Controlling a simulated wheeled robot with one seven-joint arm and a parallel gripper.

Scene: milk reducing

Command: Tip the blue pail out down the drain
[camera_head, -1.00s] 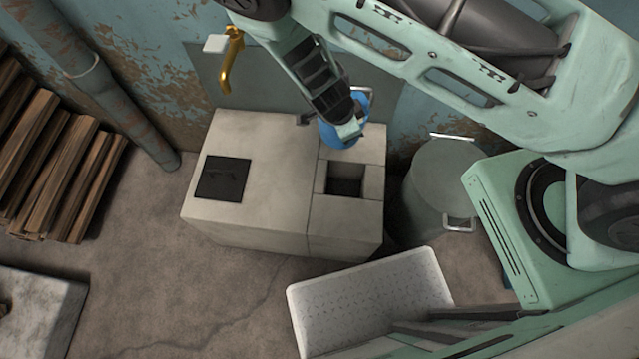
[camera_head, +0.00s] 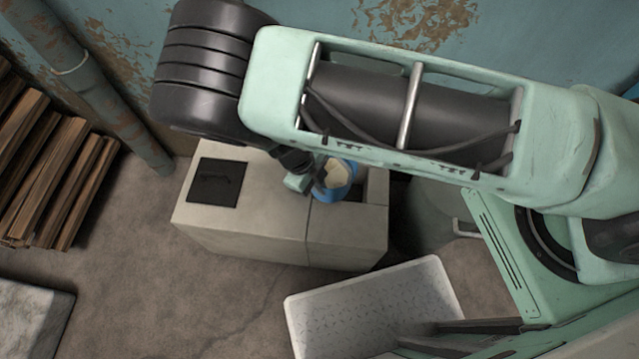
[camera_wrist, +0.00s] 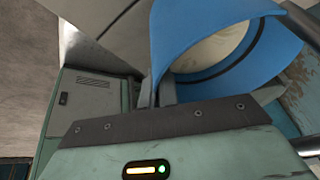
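The blue pail (camera_head: 340,194) is above the right part of the pale stone block, over the drain opening. Cream-coloured milk (camera_head: 335,172) shows inside it. My gripper (camera_head: 318,184) is at the pail's left side. In the wrist view the gripper's fingers (camera_wrist: 160,94) are shut on the pail's wall (camera_wrist: 172,40), and the milk (camera_wrist: 212,50) shows within the rim. The pail looks tilted, its mouth partly towards the head camera. The drain opening is mostly hidden behind the pail; a dark sliver of it (camera_head: 362,184) shows on the right.
The stone block (camera_head: 250,228) has a dark square lid (camera_head: 218,181) on its left. A grey metal bin (camera_head: 432,215) stands to the right. A white tray (camera_head: 370,300) lies in front. Stacked planks (camera_head: 45,165) and a wall pipe (camera_head: 110,95) are at the left.

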